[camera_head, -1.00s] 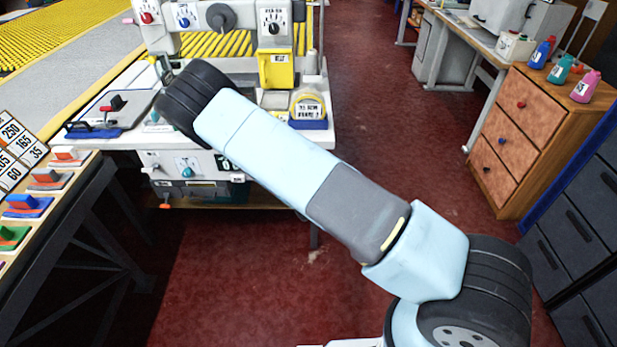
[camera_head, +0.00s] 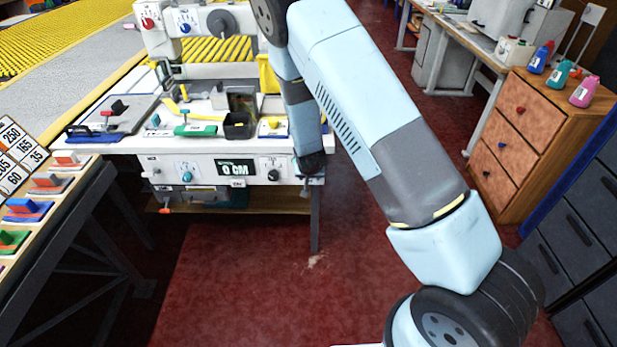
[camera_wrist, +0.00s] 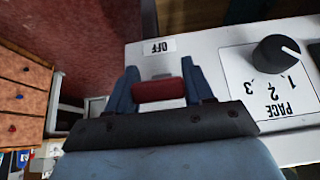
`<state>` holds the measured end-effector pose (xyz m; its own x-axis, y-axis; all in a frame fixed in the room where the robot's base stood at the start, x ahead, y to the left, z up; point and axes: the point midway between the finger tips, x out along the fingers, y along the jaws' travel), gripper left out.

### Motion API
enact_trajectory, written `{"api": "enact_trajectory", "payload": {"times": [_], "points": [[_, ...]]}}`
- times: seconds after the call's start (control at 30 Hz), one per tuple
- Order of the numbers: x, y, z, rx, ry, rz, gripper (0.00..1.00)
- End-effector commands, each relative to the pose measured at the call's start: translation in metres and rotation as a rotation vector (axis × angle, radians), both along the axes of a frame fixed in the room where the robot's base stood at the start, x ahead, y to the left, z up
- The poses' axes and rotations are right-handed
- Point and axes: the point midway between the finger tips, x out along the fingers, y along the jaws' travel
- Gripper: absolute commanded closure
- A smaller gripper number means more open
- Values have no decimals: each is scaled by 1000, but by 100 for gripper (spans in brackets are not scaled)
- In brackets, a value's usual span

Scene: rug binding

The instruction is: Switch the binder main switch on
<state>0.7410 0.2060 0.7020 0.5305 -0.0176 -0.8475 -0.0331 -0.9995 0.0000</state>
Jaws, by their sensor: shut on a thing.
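The binder main switch shows as a red bar handle (camera_wrist: 158,91) at the right end of the white front panel (camera_wrist: 210,55) in the wrist view. My gripper (camera_wrist: 160,76) has its two blue fingers shut on this handle, one at each end. An OFF label (camera_wrist: 158,46) sits upside down just beyond the handle in the picture. In the head view my gripper (camera_head: 308,184) is at the panel's right end, and my wrist hides the switch there. The handle's exact position is hard to tell.
A black PACE dial (camera_wrist: 277,54) is beside the switch. In the head view, the 0 CM display (camera_head: 236,168) is further left on the panel. A dark open box (camera_head: 240,115) and tools sit on the binder top. The red floor in front is clear.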

Motion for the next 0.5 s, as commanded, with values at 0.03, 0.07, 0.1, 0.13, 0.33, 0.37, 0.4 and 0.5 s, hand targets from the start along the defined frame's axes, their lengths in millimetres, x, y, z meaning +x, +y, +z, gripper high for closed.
{"api": "enact_trajectory", "payload": {"times": [0.03, 0.07, 0.1, 0.13, 0.33, 0.37, 0.4, 0.5], "points": [[3, 0, 2, 4, 8, -1, 79], [3, 0, 2, 3, 16, -2, 79], [3, 0, 2, 3, 24, -2, 79], [3, 0, 2, 3, 30, -2, 79], [3, 0, 2, 4, 47, -2, 79], [3, 0, 2, 4, 47, -2, 79], [3, 0, 2, 3, 48, -1, 79], [3, 0, 3, 3, 47, -1, 79]]}}
